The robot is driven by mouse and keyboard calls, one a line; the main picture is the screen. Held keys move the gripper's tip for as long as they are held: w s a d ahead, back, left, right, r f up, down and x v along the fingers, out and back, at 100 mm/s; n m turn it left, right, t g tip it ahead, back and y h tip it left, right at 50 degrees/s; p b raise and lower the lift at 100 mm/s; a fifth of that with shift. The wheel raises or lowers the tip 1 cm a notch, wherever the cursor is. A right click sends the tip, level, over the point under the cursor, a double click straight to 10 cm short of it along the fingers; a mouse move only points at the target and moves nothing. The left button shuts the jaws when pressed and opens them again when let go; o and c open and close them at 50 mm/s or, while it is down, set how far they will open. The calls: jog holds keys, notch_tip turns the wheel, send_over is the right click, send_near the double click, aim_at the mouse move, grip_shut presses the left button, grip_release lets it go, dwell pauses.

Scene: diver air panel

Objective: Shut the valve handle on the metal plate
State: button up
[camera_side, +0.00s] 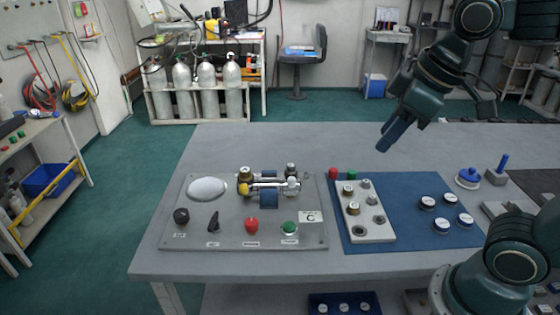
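The metal plate (190,238) lies on the left part of the grey table. On it, a short horizontal pipe assembly (280,187) runs between two brass-and-dark fittings. A blue part (268,199), which looks like the valve handle, sits at the middle of the pipe and points to the front, across the pipe line. Its exact angle is hard to tell at this size. My gripper (390,142) is in the air to the right of and above the plate, well apart from the valve. Its blue fingers point down and left; their gap cannot be made out.
The plate also carries a pale round dome (207,189), a black knob (181,216), a black selector (213,221), a red button (251,226) and a green button (289,228). A blue mat (408,233) with a small fittings block (373,233) and several round caps lies to the right.

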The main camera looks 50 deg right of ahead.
jog(key=w+a+r+n+g, duration=0.1)
jog(key=w+a+r+n, duration=0.15)
jog(key=w+n, duration=0.5)
jog(key=n+g, duration=0.4)
jog(key=n, duration=1)
send_over(213, 219)
notch_tip(213, 219, down, 14)
jog(key=shift+f, duration=0.2)
jog(key=shift+d+f, duration=0.1)
jog(key=shift+f, duration=0.05)
notch_tip(213, 219, down, 14)
jog(key=shift+r, duration=0.25)
grip_shut()
